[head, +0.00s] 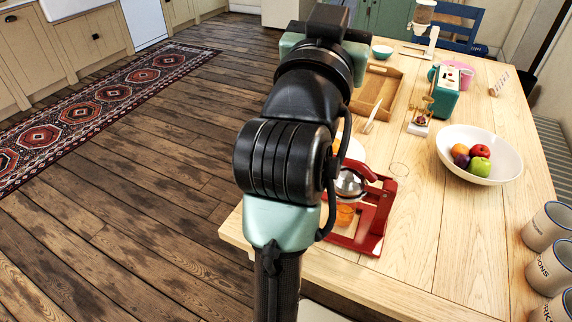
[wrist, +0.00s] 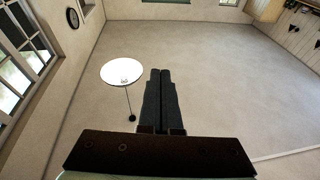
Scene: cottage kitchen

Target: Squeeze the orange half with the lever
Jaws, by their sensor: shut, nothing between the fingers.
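The red lever press (head: 374,225) stands on the near left part of the wooden table, partly hidden behind my arm in the head view. It carries a shiny metal cone (head: 349,184), and its red lever (head: 364,171) runs beside the cone. An orange-coloured round thing (head: 345,214) is low in the press; I cannot tell whether it is the orange half or a glass. In the wrist view my gripper (wrist: 161,72) is shut and empty, pointing up at the ceiling, away from the table. My arm hides the fingers in the head view.
A white bowl of fruit (head: 455,179) stands right of the press. Several mugs (head: 551,226) line the right edge. A wooden tray (head: 393,75), a teal toaster (head: 444,96) and a small bowl (head: 382,51) are farther back. The front middle of the table (head: 440,255) is clear.

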